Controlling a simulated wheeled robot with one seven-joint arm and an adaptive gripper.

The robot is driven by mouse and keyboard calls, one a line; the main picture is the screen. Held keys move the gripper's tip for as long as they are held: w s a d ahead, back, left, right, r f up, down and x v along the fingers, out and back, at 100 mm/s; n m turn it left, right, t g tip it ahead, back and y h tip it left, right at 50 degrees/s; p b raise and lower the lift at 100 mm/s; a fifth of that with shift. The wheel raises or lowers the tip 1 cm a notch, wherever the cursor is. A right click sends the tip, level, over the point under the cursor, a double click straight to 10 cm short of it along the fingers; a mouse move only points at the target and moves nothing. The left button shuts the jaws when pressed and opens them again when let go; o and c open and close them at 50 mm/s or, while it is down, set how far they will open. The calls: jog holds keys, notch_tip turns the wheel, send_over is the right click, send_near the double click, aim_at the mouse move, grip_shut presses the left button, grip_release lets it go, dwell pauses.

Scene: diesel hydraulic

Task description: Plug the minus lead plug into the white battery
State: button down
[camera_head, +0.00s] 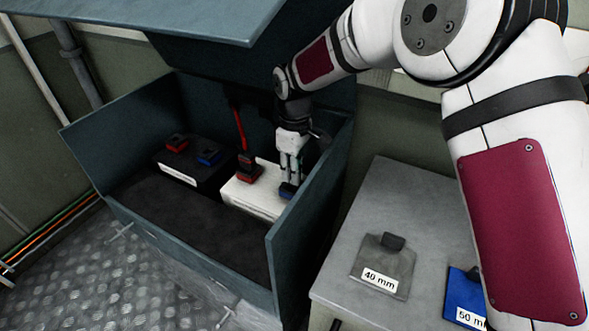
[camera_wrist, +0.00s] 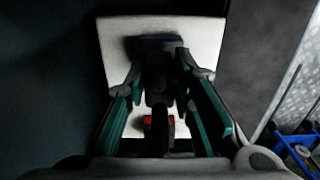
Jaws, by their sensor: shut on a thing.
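The white battery (camera_head: 252,197) sits in the right part of an open teal box; its pale top also shows in the wrist view (camera_wrist: 115,45). A red plug with a red cable (camera_head: 248,166) is on its left end. My gripper (camera_head: 291,178) points down over the battery's right end, close above or at a blue part (camera_head: 288,191). In the wrist view my gripper (camera_wrist: 158,65) is shut on a dark piece (camera_wrist: 157,85), apparently the minus lead plug. Dark shading and the fingers hide its lower end, so I cannot tell if it is seated.
A black battery (camera_head: 187,180) with red and blue terminals stands left of the white one. The box's right wall (camera_head: 305,225) is close beside my gripper, and its lid (camera_head: 150,18) is raised above. A grey table (camera_head: 335,285) with labelled plates stands right.

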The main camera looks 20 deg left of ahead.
jog(key=shift+f, duration=0.35)
jog(key=shift+r, duration=0.15)
jog(key=shift+r+p, duration=0.4)
jog(key=shift+r, duration=0.55)
jog(key=shift+f+b, duration=0.55)
jog(key=shift+f, duration=0.55)
dwell(0.9)
jog(key=shift+r, duration=0.15)
notch_tip(320, 180, up, 9)
jog(key=p, duration=0.4)
jog(key=shift+f, duration=0.2)
jog(key=shift+f, duration=0.1)
jog(key=shift+f+b, duration=1.25)
jog(key=shift+f, duration=1.6)
